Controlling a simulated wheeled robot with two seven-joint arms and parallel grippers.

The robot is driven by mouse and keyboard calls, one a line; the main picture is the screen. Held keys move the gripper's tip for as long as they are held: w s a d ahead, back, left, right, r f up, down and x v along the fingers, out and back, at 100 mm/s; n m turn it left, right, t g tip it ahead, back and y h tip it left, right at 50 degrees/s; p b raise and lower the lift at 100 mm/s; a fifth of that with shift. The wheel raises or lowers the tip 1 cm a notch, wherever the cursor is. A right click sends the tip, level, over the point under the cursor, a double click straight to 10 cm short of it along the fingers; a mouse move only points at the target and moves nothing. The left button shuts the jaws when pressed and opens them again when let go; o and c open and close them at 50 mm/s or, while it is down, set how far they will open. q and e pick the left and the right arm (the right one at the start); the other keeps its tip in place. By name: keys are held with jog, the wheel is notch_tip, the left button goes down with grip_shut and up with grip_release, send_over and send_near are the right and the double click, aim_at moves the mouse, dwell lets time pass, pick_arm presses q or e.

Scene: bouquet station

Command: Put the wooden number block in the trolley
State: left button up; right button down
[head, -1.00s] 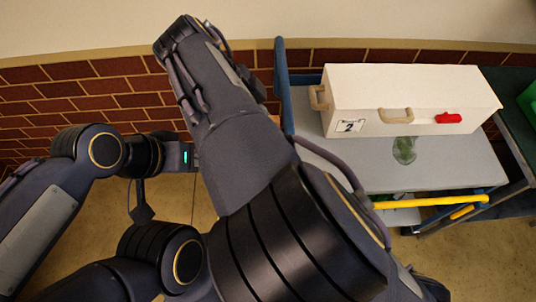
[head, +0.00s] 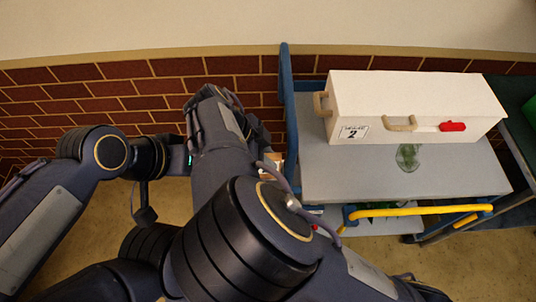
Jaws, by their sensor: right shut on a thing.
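A tan piece of what looks like the wooden number block (head: 269,170) shows just right of my right forearm, left of the trolley; its number is hidden. My right gripper (head: 262,142) is mostly covered by my own arm and is shut on this piece, apart from the trolley top in the picture. The trolley (head: 345,180) has a grey top, a blue upright frame on its left and a yellow handle bar along its front. My left arm comes in from the left, and its gripper fingers are hidden behind my right arm.
A long white box (head: 400,95) with handles, a "2" label and a red latch covers the trolley's back. A green translucent thing (head: 407,157) lies before it. The top's front left is bare. A dark green table (head: 519,105) adjoins on the right; a brick wall (head: 85,88) stands behind.

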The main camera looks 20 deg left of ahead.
jog(key=shift+f, duration=0.1)
jog(key=shift+f+b, duration=0.45)
jog(key=shift+f, duration=0.05)
jog(key=c, duration=1.3)
grip_release()
jog(key=shift+c, duration=0.2)
jog(key=shift+r, duration=0.1)
jog(key=shift+r+p, duration=0.35)
jog(key=v, duration=1.2)
jog(key=shift+r, duration=0.15)
